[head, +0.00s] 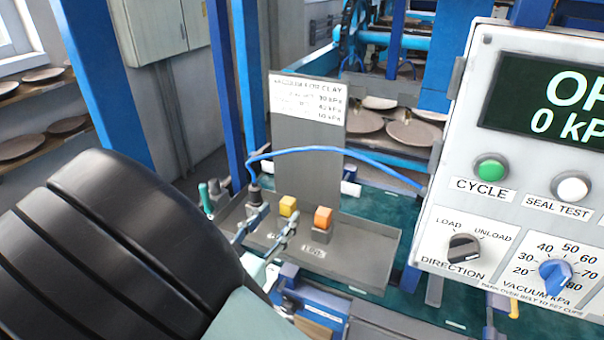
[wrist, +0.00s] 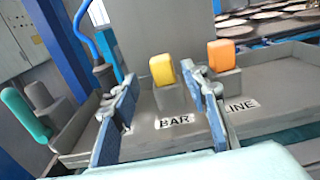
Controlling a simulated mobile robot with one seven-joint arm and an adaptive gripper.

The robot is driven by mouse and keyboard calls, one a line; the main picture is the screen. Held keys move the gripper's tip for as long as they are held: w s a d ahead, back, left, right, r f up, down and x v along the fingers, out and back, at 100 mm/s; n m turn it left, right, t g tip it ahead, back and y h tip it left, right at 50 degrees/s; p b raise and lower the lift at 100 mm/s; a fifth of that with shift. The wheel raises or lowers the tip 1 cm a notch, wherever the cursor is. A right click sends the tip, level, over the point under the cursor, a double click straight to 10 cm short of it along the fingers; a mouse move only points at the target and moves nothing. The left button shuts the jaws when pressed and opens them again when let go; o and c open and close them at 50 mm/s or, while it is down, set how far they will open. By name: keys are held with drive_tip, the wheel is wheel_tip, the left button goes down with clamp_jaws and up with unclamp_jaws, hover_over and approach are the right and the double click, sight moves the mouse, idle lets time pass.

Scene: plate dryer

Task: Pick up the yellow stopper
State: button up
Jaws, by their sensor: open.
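The yellow stopper (head: 288,206) stands upright on a grey block in a grey tray (head: 375,245). In the wrist view the yellow stopper (wrist: 162,70) shows between and beyond my fingertips, above a "BAR" label. My gripper (head: 272,218) is open and empty, in front of the stopper in the head view. Its two blue-grey fingers also show in the wrist view (wrist: 162,88). I see no contact with the stopper. An orange stopper (head: 323,217) sits on a block to its right, by the "LINE" label; it also shows in the wrist view (wrist: 221,54).
A teal-green piece (wrist: 22,112) stands at the left of the tray. A blue hose (head: 330,150) arches behind the stoppers. A grey sign panel (head: 310,165) rises behind them. A control box (head: 540,170) stands close on the right. My dark arm link covers the lower left.

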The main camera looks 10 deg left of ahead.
sight(285, 210)
drive_tip(key=x, duration=0.4)
drive_tip(key=shift+w+d, duration=0.3)
drive_tip(key=shift+d, duration=0.05)
drive_tip(key=c, duration=1.1)
drive_tip(key=shift+r, duration=0.1)
